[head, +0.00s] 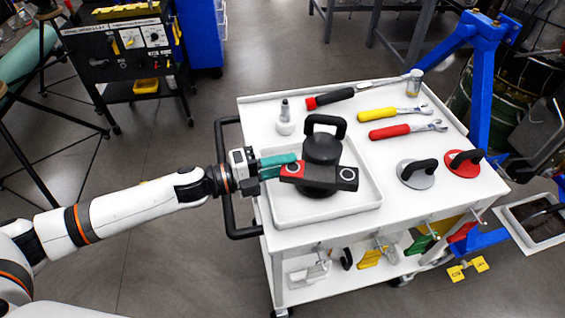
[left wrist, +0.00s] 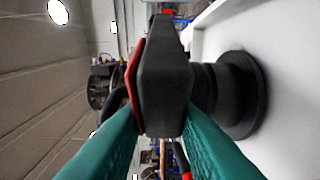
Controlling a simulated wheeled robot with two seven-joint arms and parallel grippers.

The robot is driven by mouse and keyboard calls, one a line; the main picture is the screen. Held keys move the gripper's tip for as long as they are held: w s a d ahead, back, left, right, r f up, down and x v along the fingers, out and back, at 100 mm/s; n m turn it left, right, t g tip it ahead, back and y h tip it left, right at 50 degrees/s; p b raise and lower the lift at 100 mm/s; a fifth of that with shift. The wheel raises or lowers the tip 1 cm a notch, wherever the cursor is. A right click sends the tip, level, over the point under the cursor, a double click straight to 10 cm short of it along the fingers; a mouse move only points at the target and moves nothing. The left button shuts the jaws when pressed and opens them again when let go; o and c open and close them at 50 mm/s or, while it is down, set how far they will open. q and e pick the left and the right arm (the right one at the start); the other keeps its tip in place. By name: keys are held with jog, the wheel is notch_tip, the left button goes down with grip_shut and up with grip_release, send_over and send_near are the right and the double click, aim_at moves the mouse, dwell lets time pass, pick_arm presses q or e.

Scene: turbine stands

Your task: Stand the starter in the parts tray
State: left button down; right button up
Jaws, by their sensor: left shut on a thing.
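The starter appears to be the black round body (head: 322,148) with a loop handle on top, a wide base flange and a red-and-black block across its front. It is upright inside the outline of the white parts tray (head: 368,196) on the cart. My left gripper (head: 280,166), with green fingers, reaches in from the left and is shut on the red-and-black block. In the left wrist view the block (left wrist: 165,75) sits between the fingers, with the flange (left wrist: 242,95) close to the white surface. I cannot tell whether the flange touches the tray floor. My right gripper is out of view.
A small grey-and-white bottle-like part (head: 285,120) stands at the tray's back left. Behind lie a black-and-red tool (head: 335,97), yellow (head: 390,113) and red (head: 400,131) wrenches and a jar (head: 414,84). Grey (head: 415,174) and red (head: 464,162) handled discs lie at right.

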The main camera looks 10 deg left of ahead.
pick_arm(q)
jog(key=shift+r, duration=0.1)
jog(key=c, duration=1.1)
grip_release()
jog(key=shift+o, duration=0.8)
jog(key=shift+s+f, duration=0.1)
jog(key=shift+f, duration=0.3)
jog(key=shift+r, duration=0.1)
jog(key=shift+a, duration=0.15)
jog(key=b+v, duration=0.1)
jog(key=v, duration=0.5)
jog(key=shift+s+a, duration=0.25)
jog(key=shift+a, duration=0.1)
jog(key=shift+r, duration=0.1)
